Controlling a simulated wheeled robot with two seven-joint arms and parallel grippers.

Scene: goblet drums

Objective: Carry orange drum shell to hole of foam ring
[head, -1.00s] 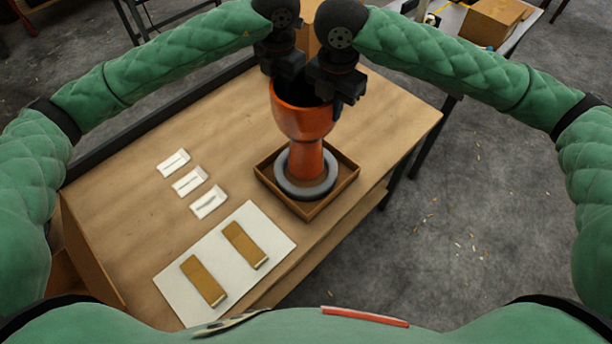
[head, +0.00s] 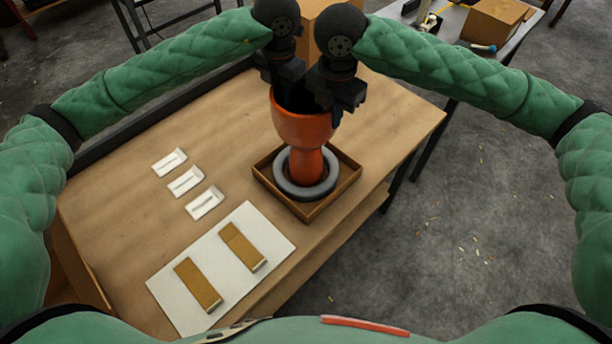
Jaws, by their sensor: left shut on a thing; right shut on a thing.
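The orange drum shell (head: 302,130) is upright, its wide bowl up and its narrow stem down. The grey foam ring (head: 291,188) lies in a shallow wooden tray (head: 310,214). The stem's lower end overlaps the ring's hole in the head view; I cannot tell how deep it is in the hole. My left gripper (head: 283,92) and my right gripper (head: 332,103) are both shut on the shell's rim, side by side at its top. The grippers hide part of the rim and the inside of the bowl.
Several small white holders (head: 186,181) stand in a row at the left. A white mat (head: 185,295) with two brown blocks (head: 198,285) lies at the front. A cardboard box (head: 325,28) is behind the grippers.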

